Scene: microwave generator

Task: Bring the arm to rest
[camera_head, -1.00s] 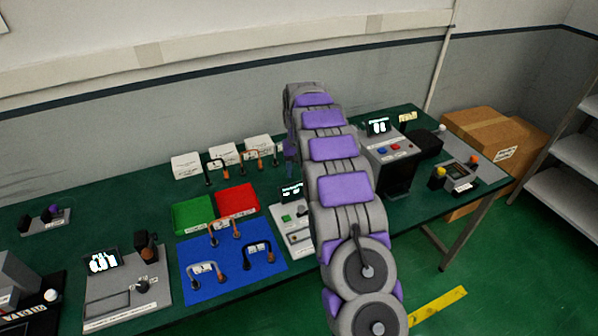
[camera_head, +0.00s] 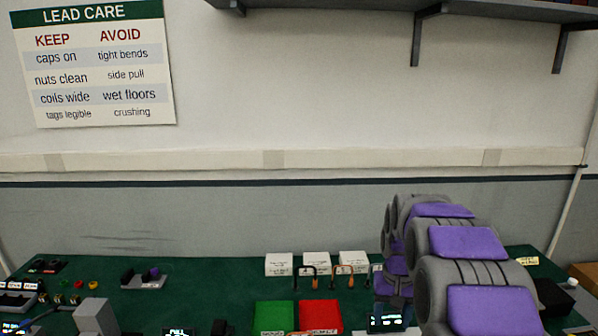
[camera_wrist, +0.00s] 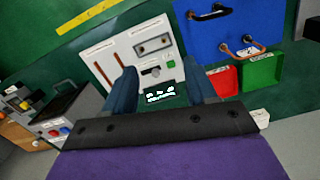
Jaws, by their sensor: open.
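My arm (camera_head: 465,255), grey with purple pads, reaches over the green bench at the right of the head view. Its links hide most of its far end there. In the wrist view my gripper (camera_wrist: 159,66) shows two blue-grey fingers spread apart with nothing held between them. Beyond the fingers is a pale instrument panel (camera_wrist: 118,55) with a small lit display (camera_wrist: 160,95). The fingers appear above the bench, but their exact clearance cannot be told.
A green tray (camera_head: 274,316) and a red tray (camera_head: 321,316) lie left of my arm. White labelled boxes (camera_head: 278,264) stand behind them. A blue mat with leads (camera_wrist: 232,30) shows in the wrist view. A wall shelf (camera_head: 420,8) hangs above.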

